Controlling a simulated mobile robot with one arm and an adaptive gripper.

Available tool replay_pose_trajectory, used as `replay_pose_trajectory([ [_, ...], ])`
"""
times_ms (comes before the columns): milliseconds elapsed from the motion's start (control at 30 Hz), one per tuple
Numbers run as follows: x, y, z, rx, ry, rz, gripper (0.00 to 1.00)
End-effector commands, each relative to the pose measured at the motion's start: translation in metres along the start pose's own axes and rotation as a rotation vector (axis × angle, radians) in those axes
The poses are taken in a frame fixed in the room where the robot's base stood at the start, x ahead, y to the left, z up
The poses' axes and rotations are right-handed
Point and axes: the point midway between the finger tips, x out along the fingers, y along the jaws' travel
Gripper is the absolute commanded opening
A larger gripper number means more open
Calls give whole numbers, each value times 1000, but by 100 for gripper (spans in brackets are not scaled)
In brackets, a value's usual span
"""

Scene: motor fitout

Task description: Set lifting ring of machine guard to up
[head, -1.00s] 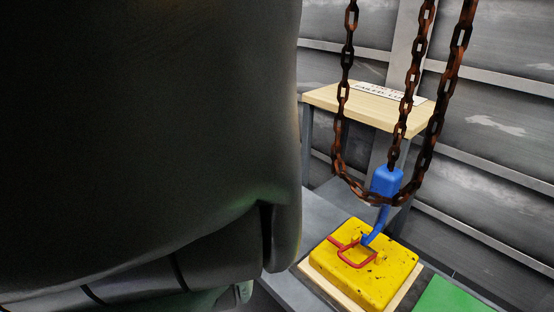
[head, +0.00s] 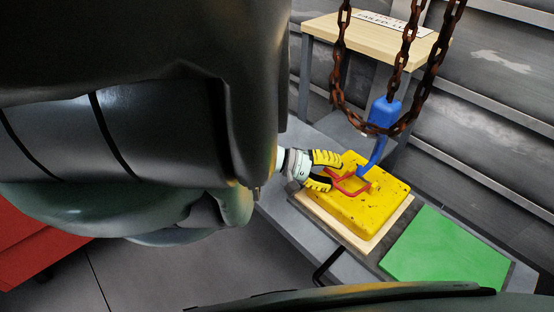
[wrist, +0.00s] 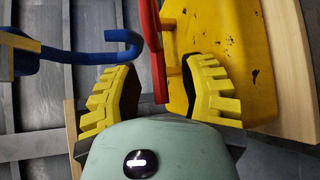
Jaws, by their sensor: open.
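The machine guard (head: 385,194) is a yellow block lying on a pale wooden board. Its red lifting ring (head: 352,189) lies on or near the block's top in the head view; its exact tilt is hard to tell. My gripper (head: 335,171) is open, with yellow ribbed fingers at the left edge of the guard, close to the ring. In the wrist view, the red ring (wrist: 154,50) runs down between the two open fingers, with the yellow guard (wrist: 225,35) behind and to the right. I cannot tell whether a finger touches the ring.
A blue hook (head: 382,115) hangs on rusty chains (head: 431,70) over the guard, its tip close to the ring; it also shows in the wrist view (wrist: 95,58). A green mat (head: 445,248) lies at the right. A wooden table (head: 375,42) stands behind.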

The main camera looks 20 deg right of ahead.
Motion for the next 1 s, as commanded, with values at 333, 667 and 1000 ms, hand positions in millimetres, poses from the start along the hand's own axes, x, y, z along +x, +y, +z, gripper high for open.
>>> replay_pose_trajectory([
  [333, 1, 0, 0, 1, -2, 0, 36],
  [667, 1, 0, 0, 1, -2, 0, 2],
  [1000, 1, 0, 0, 1, -2, 0, 0],
])
